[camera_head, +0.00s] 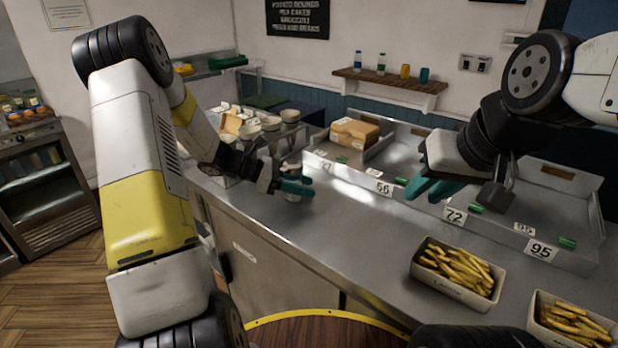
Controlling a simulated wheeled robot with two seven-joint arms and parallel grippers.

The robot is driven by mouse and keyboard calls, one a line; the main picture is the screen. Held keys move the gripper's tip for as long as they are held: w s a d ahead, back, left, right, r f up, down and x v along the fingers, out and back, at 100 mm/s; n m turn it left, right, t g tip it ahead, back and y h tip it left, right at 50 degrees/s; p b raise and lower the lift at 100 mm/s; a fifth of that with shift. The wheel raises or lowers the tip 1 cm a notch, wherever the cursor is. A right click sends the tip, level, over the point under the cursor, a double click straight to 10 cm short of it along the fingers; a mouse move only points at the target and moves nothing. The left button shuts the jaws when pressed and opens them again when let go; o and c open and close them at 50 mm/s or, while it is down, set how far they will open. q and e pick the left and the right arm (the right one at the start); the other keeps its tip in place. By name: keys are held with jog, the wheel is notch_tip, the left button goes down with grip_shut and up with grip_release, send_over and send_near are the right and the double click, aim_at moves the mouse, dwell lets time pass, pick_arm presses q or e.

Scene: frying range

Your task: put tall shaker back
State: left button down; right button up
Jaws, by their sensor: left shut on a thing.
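My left gripper (293,186) is low over the counter, left of the numbered bays, with its teal fingers shut on a small pale thing (291,169). The fingers and wrist hide most of that thing. It may be the tall shaker, but I cannot tell its full shape or whether it touches the counter. My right gripper (431,188) is in front of the bays, above the counter, its teal fingers apart and nothing seen between them.
A wooden wall shelf (390,80) holds several small bottles and cups. Metal bays with number cards (454,215) line the counter (350,222). A box of fries (456,272) stands at front right, another (570,322) beside it. Bowls (271,123) stand behind my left gripper.

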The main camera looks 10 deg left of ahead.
pick_arm(q)
jog(key=shift+f, duration=0.15)
jog(key=c, duration=0.7)
grip_release()
jog(key=shift+c, duration=0.2)
jog(key=shift+r, duration=0.25)
jog(key=v, duration=1.2)
